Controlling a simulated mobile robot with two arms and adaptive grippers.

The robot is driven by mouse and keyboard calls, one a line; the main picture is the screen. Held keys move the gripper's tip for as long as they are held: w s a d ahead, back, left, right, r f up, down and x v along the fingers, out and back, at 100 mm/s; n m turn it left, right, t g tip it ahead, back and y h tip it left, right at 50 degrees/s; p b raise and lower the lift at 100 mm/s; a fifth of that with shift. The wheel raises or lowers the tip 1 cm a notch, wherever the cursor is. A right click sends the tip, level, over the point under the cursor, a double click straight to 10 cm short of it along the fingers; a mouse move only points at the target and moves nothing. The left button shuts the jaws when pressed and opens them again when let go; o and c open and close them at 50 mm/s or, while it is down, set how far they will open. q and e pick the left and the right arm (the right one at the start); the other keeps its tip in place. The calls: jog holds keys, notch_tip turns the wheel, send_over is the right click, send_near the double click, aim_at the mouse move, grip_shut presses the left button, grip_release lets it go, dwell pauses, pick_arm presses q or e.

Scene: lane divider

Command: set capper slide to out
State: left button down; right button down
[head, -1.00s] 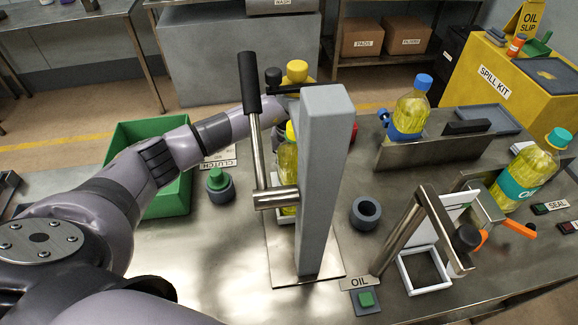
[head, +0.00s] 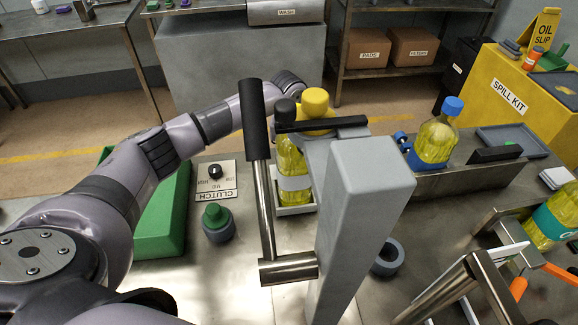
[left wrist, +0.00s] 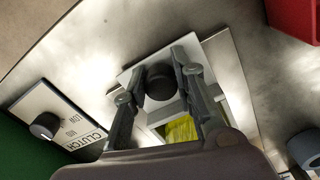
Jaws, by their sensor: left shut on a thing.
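The capper is a grey column (head: 365,190) with a black-handled lever (head: 256,120) on its left side. Beside the column, a pale slide tray (head: 295,208) carries a bottle of yellow oil (head: 292,180). In the left wrist view the slide's pale plate (left wrist: 132,76) bears a black knob (left wrist: 160,84), with yellow oil (left wrist: 181,130) behind it. My left gripper (left wrist: 157,80) has its fingers on both sides of this knob and is shut on it. In the head view my left arm reaches behind the capper, and its fingertips are hidden.
A clutch dial (head: 215,171) and a green-topped round fixture (head: 217,222) stand left of the capper. A green bin (head: 165,215) is farther left. A grey ring (head: 389,258) lies to the right. A blue-capped bottle (head: 437,138) stands at the right rear.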

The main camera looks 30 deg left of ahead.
pick_arm(q)
jog(key=shift+w+a, duration=0.4)
jog(key=shift+w, duration=0.1)
jog(key=shift+w+r, duration=0.1)
jog(key=shift+a, duration=0.1)
jog(key=c, duration=1.7)
grip_release()
jog(key=shift+w, duration=0.1)
jog(key=o, duration=0.4)
notch_tip(320, 180, up, 12)
jog(key=shift+f, duration=0.1)
